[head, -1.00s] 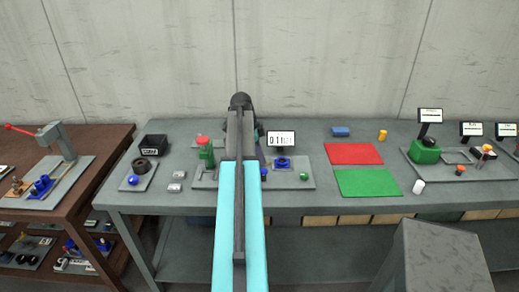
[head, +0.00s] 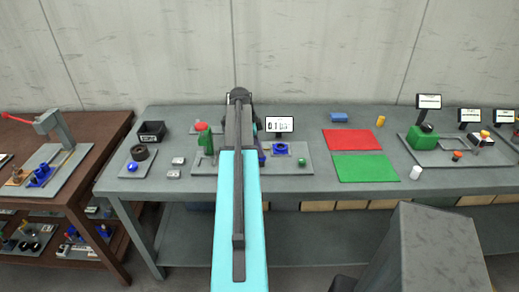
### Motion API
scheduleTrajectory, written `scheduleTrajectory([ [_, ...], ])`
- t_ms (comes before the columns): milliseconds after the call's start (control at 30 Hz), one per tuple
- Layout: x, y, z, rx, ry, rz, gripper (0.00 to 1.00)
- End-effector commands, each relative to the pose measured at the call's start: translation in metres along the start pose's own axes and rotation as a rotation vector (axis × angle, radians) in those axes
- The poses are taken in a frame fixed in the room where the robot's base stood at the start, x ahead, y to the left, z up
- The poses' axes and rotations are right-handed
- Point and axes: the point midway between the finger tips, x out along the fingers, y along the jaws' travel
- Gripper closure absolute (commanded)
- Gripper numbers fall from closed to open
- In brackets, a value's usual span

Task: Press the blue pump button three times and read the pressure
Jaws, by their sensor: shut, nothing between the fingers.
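A grey plate (head: 305,166) in the middle of the bench carries a small display (head: 279,124) that seems to read about 0.1 bar; the unit is blurred. In front of the display sits a blue round part (head: 280,149). Another blue part (head: 262,158) shows just right of my arm, mostly covered. A separate blue knob (head: 132,167) sits on a small plate at the left. I cannot tell which blue part is the pump button. My arm reaches over the plate and hides its middle. My gripper is hidden behind the arm.
Left of my arm stand a green part (head: 205,141), a black bin (head: 152,131) and small grey blocks (head: 173,174). A red mat (head: 352,139) and a green mat (head: 365,168) lie bare at the right. A grey block (head: 437,250) stands in front of the bench.

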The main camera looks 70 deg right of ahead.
Motion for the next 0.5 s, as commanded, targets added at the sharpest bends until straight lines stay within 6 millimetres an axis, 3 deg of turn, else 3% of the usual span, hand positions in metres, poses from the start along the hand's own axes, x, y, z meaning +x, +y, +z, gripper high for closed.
scheduleTrajectory([
  [200,0.019,0.0,0.006,-0.001,-0.001,0.001,1.0],
  [500,0.024,0.002,0.008,-0.003,-0.003,0.008,1.0],
])
